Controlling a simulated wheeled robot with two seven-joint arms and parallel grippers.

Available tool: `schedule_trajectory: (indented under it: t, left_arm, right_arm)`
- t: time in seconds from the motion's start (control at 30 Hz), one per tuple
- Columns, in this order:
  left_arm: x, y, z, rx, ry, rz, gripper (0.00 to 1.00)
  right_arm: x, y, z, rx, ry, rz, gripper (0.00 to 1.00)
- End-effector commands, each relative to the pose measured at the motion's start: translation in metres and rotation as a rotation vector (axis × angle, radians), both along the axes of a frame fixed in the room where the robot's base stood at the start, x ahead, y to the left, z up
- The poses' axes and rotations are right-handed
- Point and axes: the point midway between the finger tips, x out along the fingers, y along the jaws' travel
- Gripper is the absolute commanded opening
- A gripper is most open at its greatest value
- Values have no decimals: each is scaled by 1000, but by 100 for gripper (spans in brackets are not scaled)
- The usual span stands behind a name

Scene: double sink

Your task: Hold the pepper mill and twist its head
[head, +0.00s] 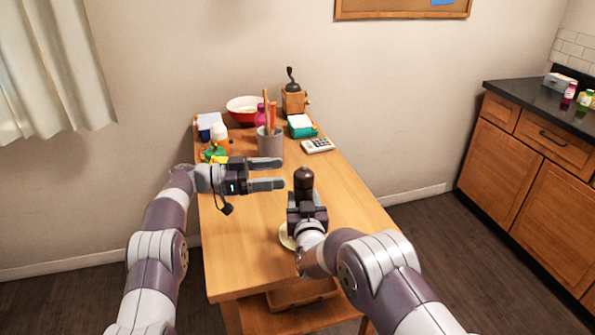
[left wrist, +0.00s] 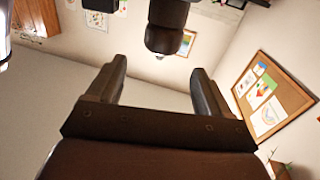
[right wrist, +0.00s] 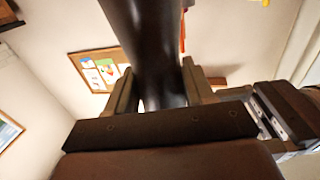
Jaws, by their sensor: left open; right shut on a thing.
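The dark brown pepper mill (head: 304,181) stands upright on the table, its rounded head showing above my right gripper. My right gripper (head: 306,203) is shut on the mill's body; in the right wrist view the dark mill (right wrist: 153,50) sits between the two fingers. My left gripper (head: 266,174) is open and empty, to the left of the mill's head, its fingers pointing right. In the left wrist view the mill (left wrist: 167,28) appears beyond the open fingertips, apart from them. The mill's lower part is hidden by my right gripper.
A pale plate (head: 286,238) lies partly under my right gripper. A grey utensil holder (head: 270,143), a calculator (head: 318,145), a coffee grinder (head: 293,100), a red-rimmed bowl (head: 243,108) and bottles stand toward the back. The table's right side and front left (head: 235,265) are clear.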

Motion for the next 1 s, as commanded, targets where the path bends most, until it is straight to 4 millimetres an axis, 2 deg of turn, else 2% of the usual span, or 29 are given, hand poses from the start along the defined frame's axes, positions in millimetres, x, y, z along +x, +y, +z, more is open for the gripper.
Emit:
schedule_trajectory:
  t: [0.1,0.2,0.5,0.57,0.73,0.8,0.87,1.0]
  left_arm:
    - [-2,18,0,0,-1,1,80]
    - [-3,25,0,0,-1,-1,80]
    - [-4,23,2,0,-4,-5,80]
    - [-5,19,17,5,-29,-11,80]
    - [-23,-8,74,-48,-51,-13,80]
    - [-29,-18,87,-71,-246,54,80]
    - [-33,-23,91,-61,-431,119,80]
    - [-40,-28,90,40,-855,274,80]
  right_arm:
    - [0,0,0,0,0,0,19]
    - [0,0,0,0,0,0,19]
    - [0,0,0,0,0,0,19]
    - [0,0,0,0,0,0,19]
    - [0,0,0,0,0,0,19]
    - [0,0,0,0,0,0,19]
    - [0,0,0,0,0,0,19]
    - [0,0,0,0,0,0,19]
